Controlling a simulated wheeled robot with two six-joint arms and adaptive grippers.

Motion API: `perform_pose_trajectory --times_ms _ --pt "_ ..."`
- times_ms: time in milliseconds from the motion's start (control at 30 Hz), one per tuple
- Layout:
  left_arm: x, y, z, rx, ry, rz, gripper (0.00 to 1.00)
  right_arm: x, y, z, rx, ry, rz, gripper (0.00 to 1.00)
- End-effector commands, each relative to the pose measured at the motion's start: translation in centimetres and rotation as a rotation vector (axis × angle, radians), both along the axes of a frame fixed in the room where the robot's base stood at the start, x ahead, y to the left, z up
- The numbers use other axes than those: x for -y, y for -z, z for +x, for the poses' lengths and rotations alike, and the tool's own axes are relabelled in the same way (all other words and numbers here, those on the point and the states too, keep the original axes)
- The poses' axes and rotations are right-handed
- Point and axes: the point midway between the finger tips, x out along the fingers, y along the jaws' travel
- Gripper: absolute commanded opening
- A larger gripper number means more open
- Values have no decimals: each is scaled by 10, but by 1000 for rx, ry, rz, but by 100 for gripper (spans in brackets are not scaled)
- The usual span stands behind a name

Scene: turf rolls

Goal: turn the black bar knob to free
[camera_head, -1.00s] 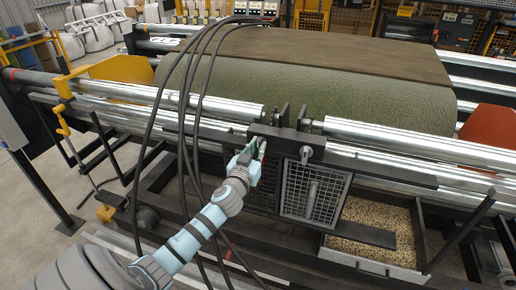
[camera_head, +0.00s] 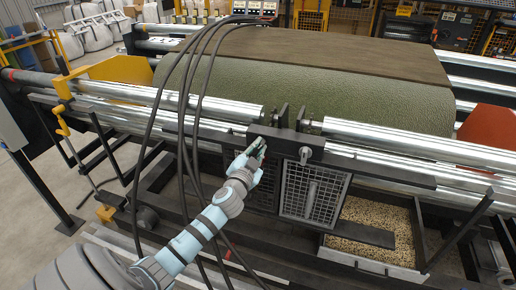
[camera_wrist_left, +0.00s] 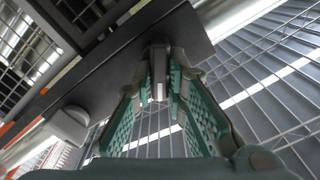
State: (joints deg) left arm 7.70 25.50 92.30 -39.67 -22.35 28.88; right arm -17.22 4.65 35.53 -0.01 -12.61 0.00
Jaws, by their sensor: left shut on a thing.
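My left gripper (camera_head: 257,149) reaches up to the dark beam at the front of the roller frame. In the left wrist view, its green-padded fingers (camera_wrist_left: 162,88) are shut on the black bar knob (camera_wrist_left: 160,60), which sticks out from the dark beam's underside as pictured. The bar lies between the two fingertips. In the head view the fingers hide most of the knob, so its angle cannot be read there. My right gripper is not in view.
A grey knob (camera_head: 305,154) sits on the same beam (camera_head: 345,160), just right of my gripper, and shows in the wrist view (camera_wrist_left: 70,125). Mesh guards (camera_head: 312,193) hang below. A turf roll (camera_head: 350,90) lies behind.

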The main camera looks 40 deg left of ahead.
Motion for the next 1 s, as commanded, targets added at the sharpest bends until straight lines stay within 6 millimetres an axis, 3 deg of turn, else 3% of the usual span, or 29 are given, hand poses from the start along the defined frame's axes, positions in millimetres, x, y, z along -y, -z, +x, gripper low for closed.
perform_pose_trajectory --times_ms 1000 --pt "2 4 0 -290 0 824 0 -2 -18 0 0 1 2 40"
